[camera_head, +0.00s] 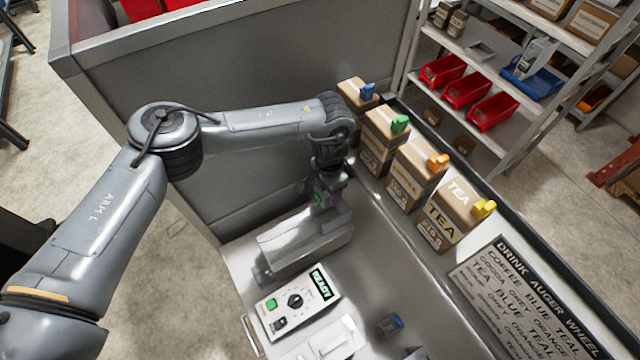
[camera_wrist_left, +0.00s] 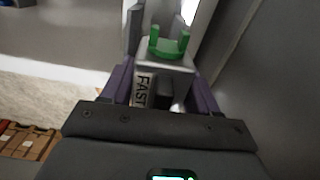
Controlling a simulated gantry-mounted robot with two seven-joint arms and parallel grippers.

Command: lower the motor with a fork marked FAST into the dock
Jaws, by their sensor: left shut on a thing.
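My left gripper (camera_head: 326,188) points down over the far left part of the counter and is shut on a grey motor. In the left wrist view the motor (camera_wrist_left: 176,82) sits between my left gripper's purple fingers (camera_wrist_left: 162,88). Its label reads FAST, and a green two-pronged fork (camera_wrist_left: 168,46) stands out from its far end. In the head view only a bit of green (camera_head: 318,199) shows at the fingers. A long grey housing (camera_head: 312,246), perhaps holding the dock, lies just below the gripper. I cannot tell whether the motor touches it. My right gripper is out of view.
A control box (camera_head: 296,300) with a READY display stands in front of the housing. Several cardboard dispensers with coloured tabs line the right, including a TEA one (camera_head: 447,218). A drink auger wheel sign (camera_head: 510,290) lies near right. A grey panel (camera_head: 240,90) rises behind.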

